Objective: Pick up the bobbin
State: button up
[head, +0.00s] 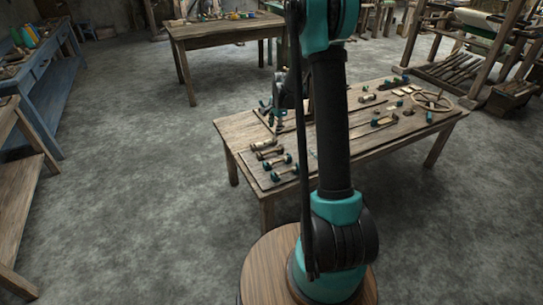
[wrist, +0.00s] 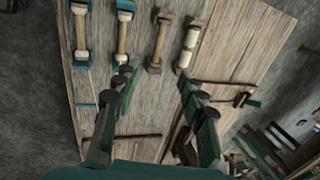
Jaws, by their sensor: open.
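Several bobbin-like spools lie side by side near the left end of the wooden table (head: 233,133); which one is the task's bobbin I cannot tell. Two have teal ends, a left one (wrist: 80,32) and its neighbour (wrist: 123,35) in the wrist view. To their right lie a plain brown spool (wrist: 159,42) and a brown-ended one with pale winding (wrist: 190,42). My gripper (wrist: 154,84) is open and empty, above the table. In the wrist view its fingertips point toward the two brown spools. In the head view my arm hides part of the gripper.
A thin dark rod (wrist: 122,136) lies on the boards below the spools in the wrist view. More small tools and a round wooden wheel (head: 431,101) lie farther right on the table. A blue bench (head: 45,75) stands left, another table (head: 225,29) behind. Grey floor between is clear.

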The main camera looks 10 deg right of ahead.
send_over(270, 151)
jog(key=s, duration=0.1)
jog(key=f, duration=1)
jog(key=shift+s+d+f, duration=0.2)
jog(key=shift+d+f, duration=0.05)
jog(key=shift+d, duration=0.05)
jog(key=shift+x, duration=2.85)
jog(key=shift+s+a, duration=0.15)
jog(key=c, duration=0.9)
